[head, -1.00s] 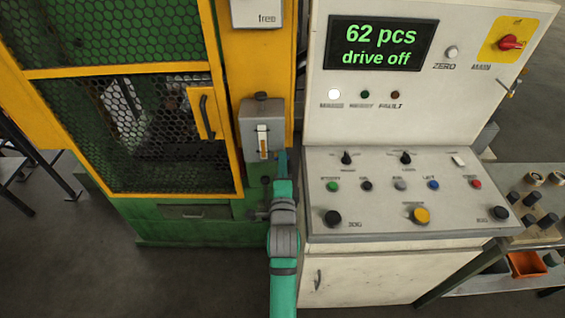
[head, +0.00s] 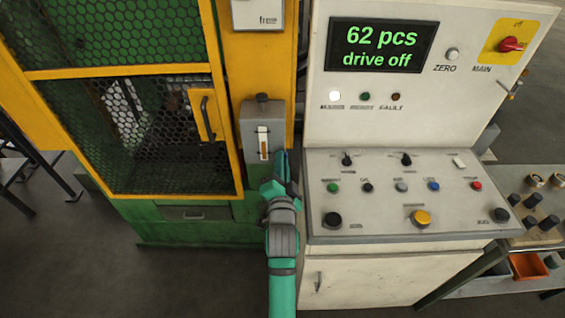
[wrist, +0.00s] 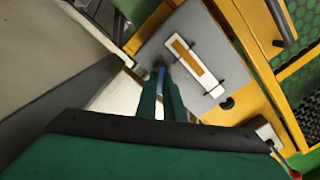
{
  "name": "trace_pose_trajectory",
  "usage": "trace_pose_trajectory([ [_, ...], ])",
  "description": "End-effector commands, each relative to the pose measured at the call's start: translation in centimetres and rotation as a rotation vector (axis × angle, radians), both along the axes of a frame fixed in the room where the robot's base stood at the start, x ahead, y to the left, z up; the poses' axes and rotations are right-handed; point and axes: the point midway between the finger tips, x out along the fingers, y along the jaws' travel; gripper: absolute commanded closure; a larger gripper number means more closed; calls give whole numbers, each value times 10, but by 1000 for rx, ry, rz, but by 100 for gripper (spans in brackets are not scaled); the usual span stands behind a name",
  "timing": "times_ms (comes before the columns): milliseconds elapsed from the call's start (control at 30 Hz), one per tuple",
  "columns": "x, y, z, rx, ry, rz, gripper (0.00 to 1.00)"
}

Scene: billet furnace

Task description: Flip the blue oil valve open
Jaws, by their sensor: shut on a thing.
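The blue oil valve shows only as a small blue lever (wrist: 160,78) in the wrist view, below the grey oil box. My gripper (wrist: 161,85) has its two green fingers close on either side of the lever and is shut on it. In the head view my gripper (head: 284,162) is at the lower right of the grey oil box (head: 249,138), beside the control desk. There my own gripper and wrist hide the valve. The box carries a sight glass (head: 263,143) with an amber column, also plain in the wrist view (wrist: 194,62).
The pale control desk (head: 400,237) stands close on the right of my arm. The yellow-framed mesh door with its dark handle (head: 208,117) is on the left. The display (head: 380,45) reads "62 pcs, drive off". Open floor lies at the lower left.

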Motion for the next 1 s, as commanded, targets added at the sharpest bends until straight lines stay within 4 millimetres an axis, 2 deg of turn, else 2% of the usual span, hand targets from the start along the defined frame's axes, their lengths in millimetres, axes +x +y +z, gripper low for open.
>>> trace_pose_trajectory([
  [600,0,9,6,-579,2,0,100],
  [1000,0,13,7,-849,2,1,100],
])
